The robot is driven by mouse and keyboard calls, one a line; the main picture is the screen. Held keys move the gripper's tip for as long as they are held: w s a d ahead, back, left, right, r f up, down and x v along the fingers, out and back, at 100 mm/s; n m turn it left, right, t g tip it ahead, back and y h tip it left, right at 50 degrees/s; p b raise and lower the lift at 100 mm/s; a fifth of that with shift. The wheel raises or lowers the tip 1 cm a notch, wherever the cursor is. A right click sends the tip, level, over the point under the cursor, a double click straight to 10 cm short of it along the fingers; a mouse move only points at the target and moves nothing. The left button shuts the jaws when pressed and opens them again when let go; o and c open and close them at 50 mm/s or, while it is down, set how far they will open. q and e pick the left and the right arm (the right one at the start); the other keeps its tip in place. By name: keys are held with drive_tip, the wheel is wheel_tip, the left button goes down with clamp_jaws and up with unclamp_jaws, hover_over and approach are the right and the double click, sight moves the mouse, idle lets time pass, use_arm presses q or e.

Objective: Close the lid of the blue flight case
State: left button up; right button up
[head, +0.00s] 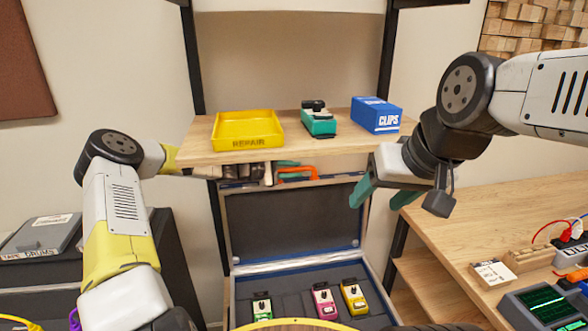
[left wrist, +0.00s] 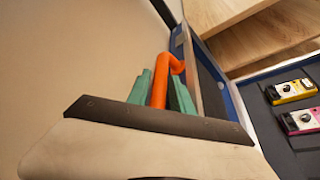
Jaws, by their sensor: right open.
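The blue flight case (head: 302,260) stands open below the shelf, its lid (head: 290,222) upright at the back. The lid's blue edge also shows in the left wrist view (left wrist: 188,62). An orange bent bar (head: 298,171) is at the lid's top edge. My right gripper (head: 385,195) is open and empty, right of the lid.
The wooden shelf (head: 300,143) just above the lid holds a yellow repair tray (head: 248,130), a teal pedal (head: 318,121) and a blue clips box (head: 376,115). Green, pink and yellow pedals (head: 353,296) sit inside the case. A wooden workbench (head: 470,228) stands at right.

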use_arm(q)
clamp_jaws()
idle(1.3)
